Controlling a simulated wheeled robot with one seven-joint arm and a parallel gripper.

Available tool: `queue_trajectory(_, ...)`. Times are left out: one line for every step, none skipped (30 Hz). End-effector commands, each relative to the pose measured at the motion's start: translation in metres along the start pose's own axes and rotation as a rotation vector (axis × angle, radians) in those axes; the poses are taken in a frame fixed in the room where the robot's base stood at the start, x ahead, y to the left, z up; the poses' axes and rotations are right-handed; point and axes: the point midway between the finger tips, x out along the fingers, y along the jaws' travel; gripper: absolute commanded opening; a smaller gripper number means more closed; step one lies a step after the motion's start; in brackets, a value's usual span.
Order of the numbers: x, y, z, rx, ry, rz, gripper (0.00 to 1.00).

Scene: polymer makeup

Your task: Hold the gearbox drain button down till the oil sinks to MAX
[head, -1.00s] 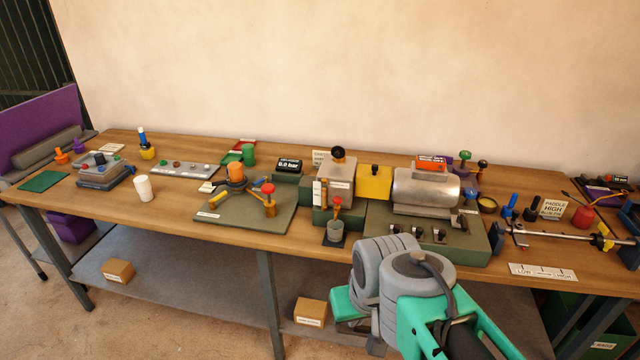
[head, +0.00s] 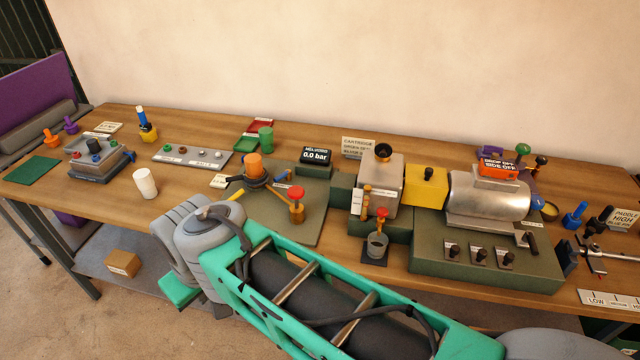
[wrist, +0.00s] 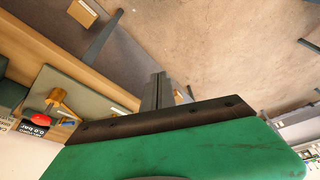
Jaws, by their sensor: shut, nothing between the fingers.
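A silver gearbox-like housing (head: 380,182) with a black cap stands right of the bench's middle. A pale upright gauge strip (head: 357,201) is on its front left; any oil level or MAX mark is too small to read. In front, a small red-topped orange fitting (head: 381,214) stands above a grey cup (head: 377,244). I cannot tell which part is the drain button. My gripper (wrist: 162,80) is shut and empty in the wrist view, over the front side of the bench and apart from these parts.
A red-knobbed orange post (head: 297,203) stands on a green plate (head: 312,230), left of the housing. A yellow block (head: 426,187) and silver cylinder (head: 490,199) stand right of it. A white cup (head: 145,183) stands at left. My arm crosses the bench's front.

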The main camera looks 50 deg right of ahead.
Motion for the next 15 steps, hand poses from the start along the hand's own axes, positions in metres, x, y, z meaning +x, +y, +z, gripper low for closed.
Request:
queue_trajectory(0.0, 0.0, 0.0, 0.0, 0.0, 0.0, 0.0)
queue_trajectory(0.0, 0.0, 0.0, 0.0, 0.001, 0.0, 0.0)
queue_trajectory(0.0, 0.0, 0.0, 0.0, 0.001, 0.0, 0.0)
queue_trajectory(0.0, 0.0, 0.0, 0.0, 0.001, 0.0, 0.0)
queue_trajectory(0.0, 0.0, 0.0, 0.0, 0.001, 0.0, 0.0)
queue_trajectory(0.0, 0.0, 0.0, 0.0, 0.001, 0.0, 0.0)
queue_trajectory(0.0, 0.0, 0.0, 0.001, 0.001, 0.0, 0.0)
queue_trajectory(0.0, 0.0, 0.0, 0.001, 0.001, 0.0, 0.0)
queue_trajectory(0.0, 0.0, 0.0, 0.001, 0.001, 0.0, 0.0)
queue_trajectory(0.0, 0.0, 0.0, 0.001, 0.001, 0.0, 0.0)
queue_trajectory(0.0, 0.0, 0.0, 0.001, 0.001, 0.0, 0.0)
queue_trajectory(-0.001, 0.002, -0.001, 0.007, 0.0, 0.003, 0.0)
queue_trajectory(-0.002, 0.006, -0.003, 0.024, -0.001, 0.011, 0.0)
queue_trajectory(-0.005, 0.012, -0.007, 0.053, -0.003, 0.023, 0.0)
queue_trajectory(-0.01, 0.026, -0.015, 0.116, -0.008, 0.05, 0.0)
